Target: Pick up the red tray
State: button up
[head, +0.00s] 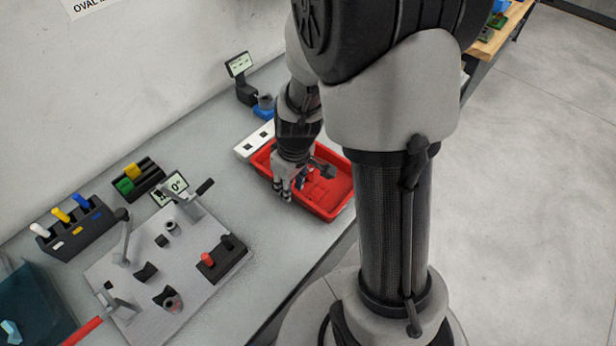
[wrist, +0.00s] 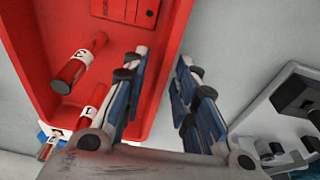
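The red tray (head: 335,208) rests on the grey workbench, right of the fixture plate. In the wrist view the tray (wrist: 40,60) fills the upper left. Two red cylinders with white lettered bands, one (wrist: 78,62) clearer than the other (wrist: 92,105), lie in it, along with a red block (wrist: 125,10). My gripper (head: 282,192) points down at the tray's left edge. In the wrist view my gripper (wrist: 162,58) is open, one finger over the tray's inside and the other outside its wall. The wall lies between the fingers; contact is not clear.
A fixture plate (head: 205,262) with clamps and handles lies left of the tray. A white slotted piece (head: 250,142) lies behind the tray. Colour-handled tool racks (head: 75,235) stand further left. Bare bench shows between plate and tray.

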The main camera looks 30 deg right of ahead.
jog(key=shift+w+f, duration=0.15)
jog(key=shift+f, duration=0.75)
jog(key=shift+r, duration=0.1)
grip_shut()
